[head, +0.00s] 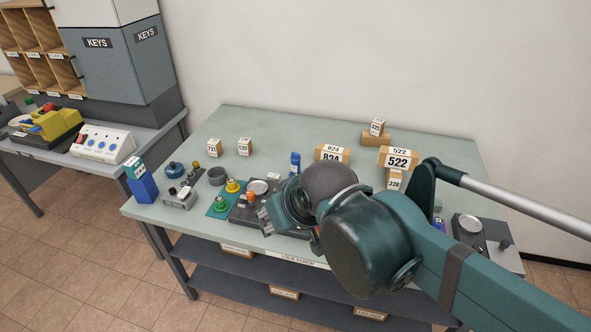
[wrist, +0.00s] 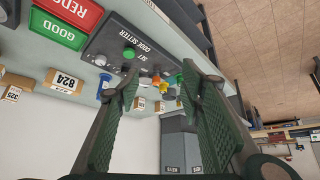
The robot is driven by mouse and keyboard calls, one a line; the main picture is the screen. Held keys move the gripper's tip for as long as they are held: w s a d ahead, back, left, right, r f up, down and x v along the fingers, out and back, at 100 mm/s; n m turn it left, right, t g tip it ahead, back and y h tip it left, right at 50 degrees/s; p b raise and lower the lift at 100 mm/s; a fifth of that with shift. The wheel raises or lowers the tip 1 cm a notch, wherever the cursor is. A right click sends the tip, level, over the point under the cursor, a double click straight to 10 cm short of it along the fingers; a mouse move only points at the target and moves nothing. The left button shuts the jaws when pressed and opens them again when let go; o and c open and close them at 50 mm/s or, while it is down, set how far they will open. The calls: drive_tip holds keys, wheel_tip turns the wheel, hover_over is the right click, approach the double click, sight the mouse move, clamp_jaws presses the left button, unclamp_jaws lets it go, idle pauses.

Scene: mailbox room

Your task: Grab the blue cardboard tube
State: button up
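A small blue upright piece (head: 295,163) stands at the back middle of the table, just behind my gripper; it may be the blue cardboard tube, but it is too small to be sure. A blue upright piece (wrist: 103,86) also shows in the wrist view, left of the fingers. My gripper (head: 268,214) is above the table's front middle. In the wrist view its fingers (wrist: 160,72) are spread wide with nothing held between them.
Numbered boxes such as 522 (head: 398,159) and 824 (wrist: 63,81) stand at the back. A dark code setter panel (wrist: 125,45), yellow (head: 232,186) and green (head: 222,199) knob pieces and a grey pot (head: 217,176) crowd the front.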

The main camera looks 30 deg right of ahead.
drive_tip(key=shift+w+r, duration=0.1)
drive_tip(key=m+g+h+p, duration=0.3)
drive_tip(key=m+p, duration=0.6)
drive_tip(key=p, duration=0.2)
approach(295, 154)
drive_tip(key=s+a, duration=0.2)
drive_tip(key=a, duration=0.2)
drive_tip(key=w+d+f+m, duration=0.1)
drive_tip(key=f, duration=0.1)
drive_tip(key=w+d+f+g+p, duration=0.1)
drive_tip(key=w+d+f, duration=0.1)
drive_tip(key=w+d+f+m+p, duration=0.1)
drive_tip(key=w+d+f, duration=0.1)
drive_tip(key=shift+f+m+g+h, duration=0.3)
drive_tip(key=shift+g, duration=0.1)
drive_tip(key=shift+w+d+f+p, duration=0.25)
drive_tip(key=shift+d+f+p, duration=0.2)
drive_tip(key=shift+f, duration=0.2)
drive_tip(key=shift+d+f, duration=0.1)
